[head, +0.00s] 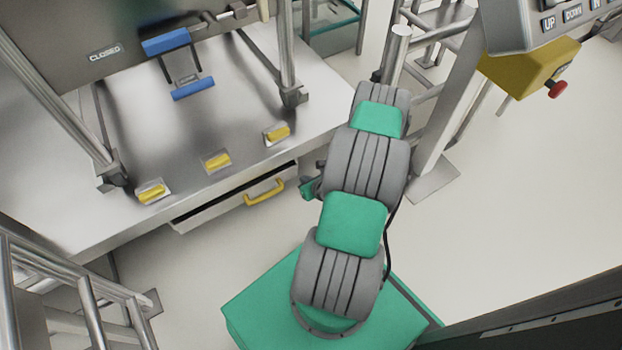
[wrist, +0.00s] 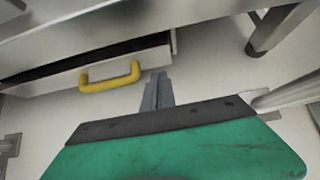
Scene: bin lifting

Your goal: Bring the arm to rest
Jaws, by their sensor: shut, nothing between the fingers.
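My arm, in grey and green segments, rises in the middle of the head view. Only a small green part at its left side shows near the drawer there, and I cannot make out the fingertips in that view. In the wrist view my gripper (wrist: 157,88) has its grey fingers together, with nothing between them. The fingers point toward the drawer (wrist: 60,88) and its yellow handle (wrist: 110,77), and appear to the right of the handle. They do not hold the handle.
The drawer (head: 225,200) under the steel table (head: 130,225) stands slightly out, its yellow handle (head: 264,192) facing me. Yellow-topped blocks (head: 217,160) line the table edge. A yellow control box (head: 530,65) with a red button is at upper right. Floor (head: 500,220) to the right is clear.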

